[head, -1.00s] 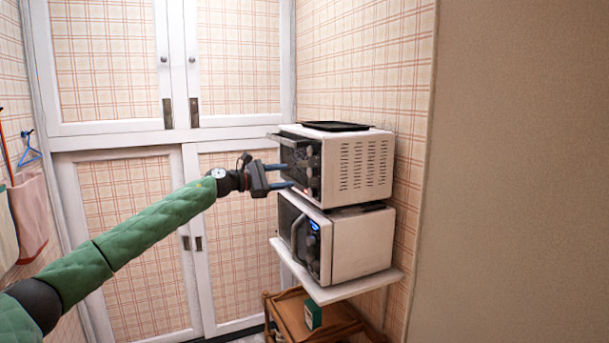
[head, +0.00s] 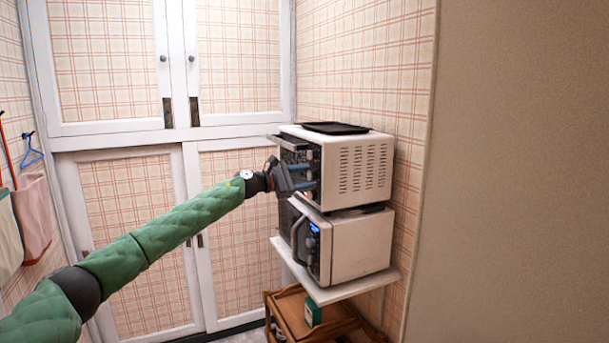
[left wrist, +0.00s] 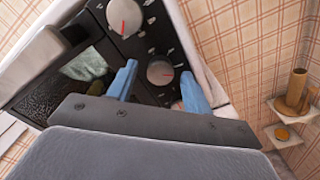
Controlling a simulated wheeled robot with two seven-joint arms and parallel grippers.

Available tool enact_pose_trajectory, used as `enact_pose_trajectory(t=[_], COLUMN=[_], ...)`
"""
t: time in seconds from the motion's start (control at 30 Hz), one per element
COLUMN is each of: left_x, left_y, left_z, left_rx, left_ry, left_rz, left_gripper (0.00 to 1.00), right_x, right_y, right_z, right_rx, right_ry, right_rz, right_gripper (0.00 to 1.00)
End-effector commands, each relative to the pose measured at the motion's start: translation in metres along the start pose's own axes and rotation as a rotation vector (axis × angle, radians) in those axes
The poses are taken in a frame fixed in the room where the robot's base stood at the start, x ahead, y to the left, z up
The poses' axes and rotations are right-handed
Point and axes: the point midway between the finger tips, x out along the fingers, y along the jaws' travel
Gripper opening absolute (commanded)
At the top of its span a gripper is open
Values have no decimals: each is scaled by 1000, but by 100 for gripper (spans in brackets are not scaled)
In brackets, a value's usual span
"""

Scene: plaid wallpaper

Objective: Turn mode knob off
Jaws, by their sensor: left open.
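A white toaster oven (head: 358,168) with a dark front stands on a microwave in the head view. In the left wrist view its black control panel (left wrist: 146,40) shows two round knobs with red pointer marks. One knob (left wrist: 124,17) is farther up; the other knob (left wrist: 160,72) lies between my blue fingertips in the picture. I cannot read which is the mode knob. My left gripper (head: 309,186) is open at the oven's front, and its fingers also show in the left wrist view (left wrist: 158,88). I cannot tell whether they touch the knob. A further part of the panel is hidden behind the gripper.
A black tray (head: 336,128) lies on top of the oven. The microwave (head: 358,246) below stands on a white wall shelf (head: 345,290). A wooden cart (head: 290,312) is underneath. White cupboard doors (head: 235,220) stand behind my arm.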

Motion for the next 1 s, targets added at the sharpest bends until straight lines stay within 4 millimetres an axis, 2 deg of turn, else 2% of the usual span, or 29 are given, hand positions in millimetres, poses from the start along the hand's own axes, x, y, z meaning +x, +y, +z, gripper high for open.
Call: enact_pose_trajectory(t=[0.3,0.53,0.87,1.0], left_x=[1,1,1,1], left_y=[0,0,-1,-2], left_z=[0,0,-2,-2], left_rx=[0,-1,-39,-106], left_ry=[0,0,0,0], left_rz=[0,0,0,0], left_gripper=[50,6,6,6], right_x=[0,0,4,5], right_y=[0,1,2,1], right_z=[1,0,0,-13], right_rx=[0,0,0,0], right_ry=[1,2,-5,7], right_rz=[0,1,2,1], right_gripper=[0,0,0,0])
